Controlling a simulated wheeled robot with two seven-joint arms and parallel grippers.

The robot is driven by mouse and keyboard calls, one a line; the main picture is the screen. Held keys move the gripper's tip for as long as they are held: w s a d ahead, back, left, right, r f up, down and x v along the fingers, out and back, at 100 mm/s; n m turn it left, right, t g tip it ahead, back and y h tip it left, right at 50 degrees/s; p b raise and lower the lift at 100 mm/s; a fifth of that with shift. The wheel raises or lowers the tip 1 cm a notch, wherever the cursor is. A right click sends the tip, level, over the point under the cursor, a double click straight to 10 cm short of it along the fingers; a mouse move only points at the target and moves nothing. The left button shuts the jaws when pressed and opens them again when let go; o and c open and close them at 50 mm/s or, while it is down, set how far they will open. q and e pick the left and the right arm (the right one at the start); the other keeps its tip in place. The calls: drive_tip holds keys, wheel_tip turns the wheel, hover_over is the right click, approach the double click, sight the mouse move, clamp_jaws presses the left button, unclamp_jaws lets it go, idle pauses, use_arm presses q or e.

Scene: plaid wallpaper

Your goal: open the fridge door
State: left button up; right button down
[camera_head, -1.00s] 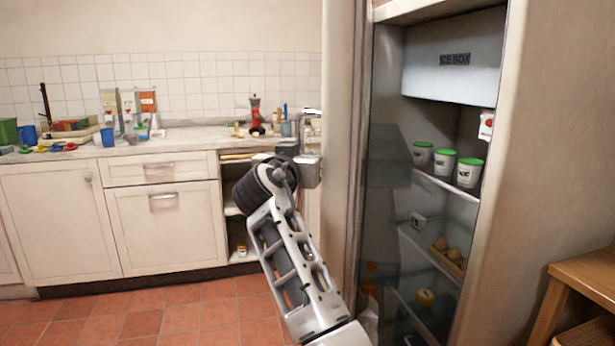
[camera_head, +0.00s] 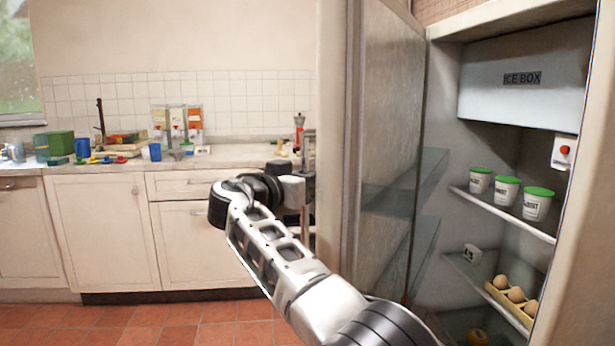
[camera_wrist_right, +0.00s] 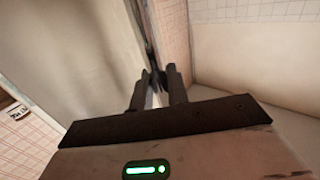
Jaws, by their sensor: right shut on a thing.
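The fridge door (camera_head: 336,120) stands open, with its inner panel and glass door shelves facing the fridge interior. The fridge (camera_head: 521,55) shows an ice box, tubs with green lids and eggs on its shelves. A vertical metal handle (camera_head: 309,146) is on the outer side of the door. My right gripper (camera_head: 303,182) is at this handle, on the door's left side, shut on it. In the right wrist view the fingers (camera_wrist_right: 159,88) close around the dark handle bar (camera_wrist_right: 149,38); the exact contact is partly hidden. My left gripper is out of view.
A counter (camera_head: 225,158) with canisters, a green box and blue cups runs along the tiled wall at the left, over cream cabinets (camera_head: 105,235). Red floor tiles (camera_head: 190,322) are clear in front of the cabinets.

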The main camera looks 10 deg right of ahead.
drive_tip(key=shift+a+f, duration=0.15)
drive_tip(key=shift+f, duration=0.1)
drive_tip(key=c, duration=1.4)
unclamp_jaws()
drive_tip(key=shift+c, duration=0.2)
drive_tip(key=shift+r, duration=0.15)
drive_tip(key=shift+s, duration=0.1)
drive_tip(key=v, duration=1.6)
